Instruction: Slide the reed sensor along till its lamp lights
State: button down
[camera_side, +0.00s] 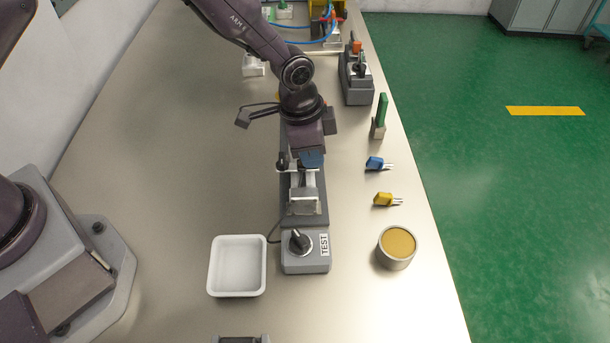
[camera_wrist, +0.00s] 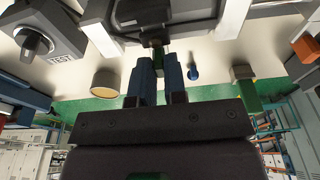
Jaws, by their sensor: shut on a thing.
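My gripper (camera_side: 312,160) points down over a grey fixture (camera_side: 308,216) with a pale metal cylinder-like body and bracket, in the side view. The fingers and arm hide the sensor in the side view. I cannot make out its lamp or whether it is lit. A grey box (camera_side: 292,264) marked TEST, with a black knob, stands at the fixture's near end; it also shows in the wrist view (camera_wrist: 60,40).
A white tray (camera_side: 212,268) and a round tin (camera_side: 397,247) flank the test box. A blue connector (camera_side: 375,163), a yellow connector (camera_side: 383,199) and a green upright piece (camera_side: 382,110) lie along the right edge. A grey switch box (camera_side: 356,88) stands behind. The table's left is clear.

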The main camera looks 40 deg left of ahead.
jog(key=shift+w+a, duration=1.25)
dwell(3.3)
jog(key=c, duration=1.1)
grip_release()
jog(key=shift+r, duration=0.1)
notch_tip(320, 180, up, 12)
jog(key=s+a+r, duration=0.1)
jog(key=s+a, duration=0.1)
jog(key=s+a+r+n+t, duration=0.1)
jog(key=s+a+r+n, duration=0.2)
jog(key=s, duration=0.5)
jog(key=s+a+r+n+t+y, duration=0.1)
jog(key=s+a+r+n, duration=0.2)
jog(key=s+r, duration=0.3)
jog(key=s+a+r+n+t, duration=0.2)
jog(key=s+a+r, duration=0.3)
jog(key=s, duration=0.5)
jog(key=shift+s+a+n, duration=0.15)
jog(key=shift+a+n, duration=0.2)
jog(key=shift+n, duration=0.15)
